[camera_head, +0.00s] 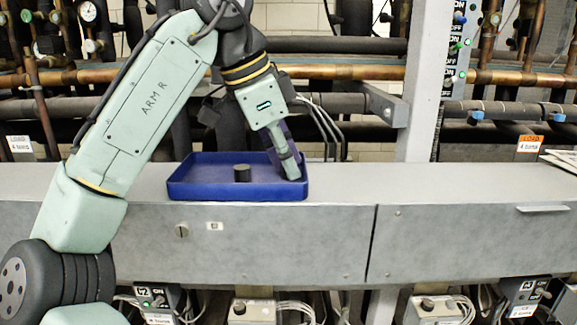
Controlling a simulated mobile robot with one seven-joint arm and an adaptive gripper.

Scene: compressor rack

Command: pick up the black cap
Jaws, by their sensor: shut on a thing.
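A short black cylinder, which looks like the black cap (242,173), stands upright on the floor of a blue tray (235,193), near its middle. My gripper (291,170) points down at the right end of the tray, to the right of the cap and apart from it. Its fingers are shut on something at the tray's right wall. What is between them is hidden by the fingers, and I cannot tell whether it is the wall or a small thing.
A grey upright post (427,90) and copper pipes (350,73) stand behind. Switch boxes (440,308) and cables are below the ledge.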

